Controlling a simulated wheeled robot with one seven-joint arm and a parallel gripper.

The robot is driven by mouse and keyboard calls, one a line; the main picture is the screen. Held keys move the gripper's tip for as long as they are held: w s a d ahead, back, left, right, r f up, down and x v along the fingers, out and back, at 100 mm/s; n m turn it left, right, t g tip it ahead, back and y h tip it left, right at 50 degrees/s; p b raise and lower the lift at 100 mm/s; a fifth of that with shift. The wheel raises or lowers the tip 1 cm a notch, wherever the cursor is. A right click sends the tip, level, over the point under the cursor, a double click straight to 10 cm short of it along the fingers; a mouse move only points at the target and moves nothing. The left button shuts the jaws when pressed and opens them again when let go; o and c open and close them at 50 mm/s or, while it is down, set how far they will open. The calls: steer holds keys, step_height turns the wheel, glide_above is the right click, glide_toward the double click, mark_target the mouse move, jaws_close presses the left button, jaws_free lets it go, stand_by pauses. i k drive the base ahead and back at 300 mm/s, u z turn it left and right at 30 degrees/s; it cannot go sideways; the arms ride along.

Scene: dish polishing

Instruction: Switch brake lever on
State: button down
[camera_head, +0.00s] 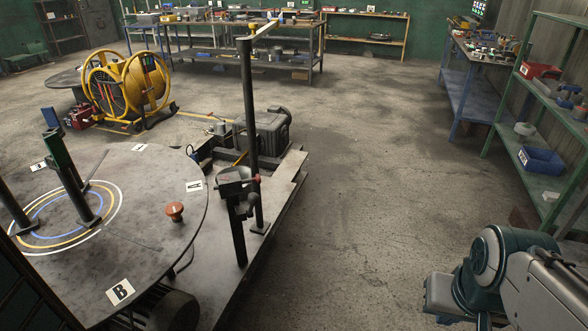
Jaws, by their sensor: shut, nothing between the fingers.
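A short dark post (238,238) stands on the platform beside the round table, with a small dark tray-like head (234,181) on top. A small red tip (257,179) shows at the right of this head; it may be the end of the brake lever, but it is too small to tell its position. An orange-red knob (175,210) stands on the round table (165,250). Part of my arm shows at the bottom right, well away from the post. My gripper is out of the picture.
A tall dark post (249,120) with a pale arm on top rises behind the short post. A grey machine (266,130) sits on the platform (270,225). Green shelves (545,135) stand at the right. The concrete floor between platform and shelves is clear.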

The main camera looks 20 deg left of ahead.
mark_target(252, 197)
steer(key=u, duration=0.3)
steer(key=i, duration=1)
steer(key=u, duration=0.3)
